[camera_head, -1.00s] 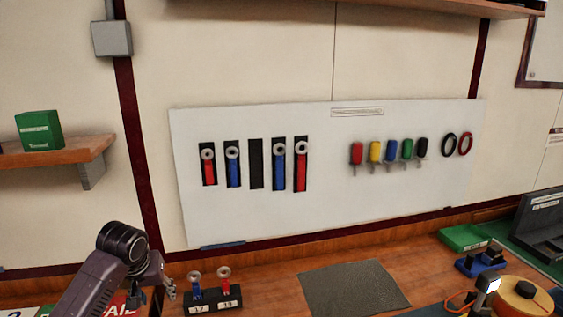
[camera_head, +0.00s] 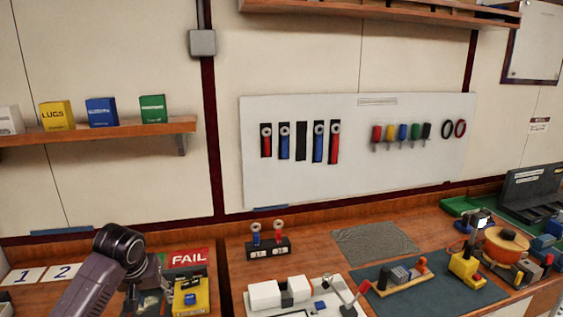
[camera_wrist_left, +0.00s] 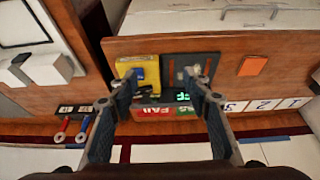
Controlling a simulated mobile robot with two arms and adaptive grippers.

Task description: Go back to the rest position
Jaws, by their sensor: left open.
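My left gripper (camera_head: 143,301) is low at the left in the camera_head view, above the bench near the yellow box and the FAIL sign. In the left wrist view its two fingers (camera_wrist_left: 163,82) stand wide apart with nothing between them. Below them lie a yellow item (camera_wrist_left: 128,66) with a blue part and a dark device (camera_wrist_left: 190,70) with green lit characters. The gaps and the heights above these things are hard to judge. My right gripper shows in neither view.
The red FAIL sign (camera_head: 187,258) and yellow box (camera_head: 191,295) lie by my left arm. A black stand (camera_head: 269,249) holds a blue and a red tool. White blocks (camera_head: 265,296) stand at the front. The grey mat (camera_head: 375,243) is bare. A shelf (camera_head: 100,131) juts from the wall.

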